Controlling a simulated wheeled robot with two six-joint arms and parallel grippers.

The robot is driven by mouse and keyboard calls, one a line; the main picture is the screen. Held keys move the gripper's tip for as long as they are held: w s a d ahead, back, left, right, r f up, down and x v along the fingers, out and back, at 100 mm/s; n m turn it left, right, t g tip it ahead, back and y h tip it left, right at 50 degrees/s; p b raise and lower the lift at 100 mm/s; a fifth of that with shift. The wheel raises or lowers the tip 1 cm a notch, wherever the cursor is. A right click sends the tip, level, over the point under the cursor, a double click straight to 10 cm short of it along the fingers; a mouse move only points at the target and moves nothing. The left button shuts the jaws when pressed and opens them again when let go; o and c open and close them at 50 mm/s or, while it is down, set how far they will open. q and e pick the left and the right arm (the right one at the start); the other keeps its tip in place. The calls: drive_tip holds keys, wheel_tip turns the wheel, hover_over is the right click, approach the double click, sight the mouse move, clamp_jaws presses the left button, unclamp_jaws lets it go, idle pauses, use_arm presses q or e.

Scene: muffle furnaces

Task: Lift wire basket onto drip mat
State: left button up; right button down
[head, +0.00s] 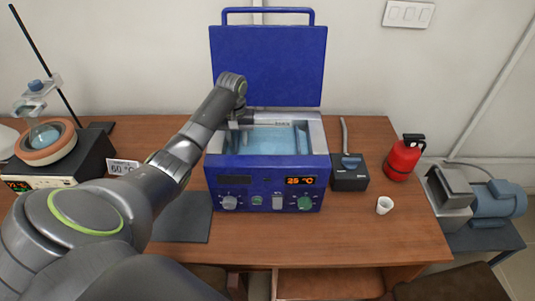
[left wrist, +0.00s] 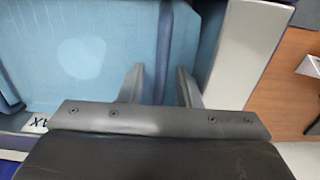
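The blue water bath (head: 266,173) stands in the middle of the bench with its lid (head: 268,66) raised. Pale blue water fills its tank (head: 270,141). I cannot clearly make out the wire basket in either view. The dark grey drip mat (head: 183,229) lies flat on the bench, left of the bath, partly behind my left arm. My left gripper (head: 238,124) is at the tank's back left. In the left wrist view its two fingers (left wrist: 160,82) are spread, with a dark blue edge of the tank seen between them. My right gripper is out of view.
A heating unit with a round bowl (head: 50,140) stands at the left. A small black device (head: 349,174), a red gas canister (head: 404,158) and a white cup (head: 384,205) stand to the right of the bath.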

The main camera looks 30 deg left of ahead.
use_arm(q)
clamp_jaws()
drive_tip(key=shift+w+r, duration=0.1)
drive_tip(key=shift+r, duration=0.05)
idle(0.4)
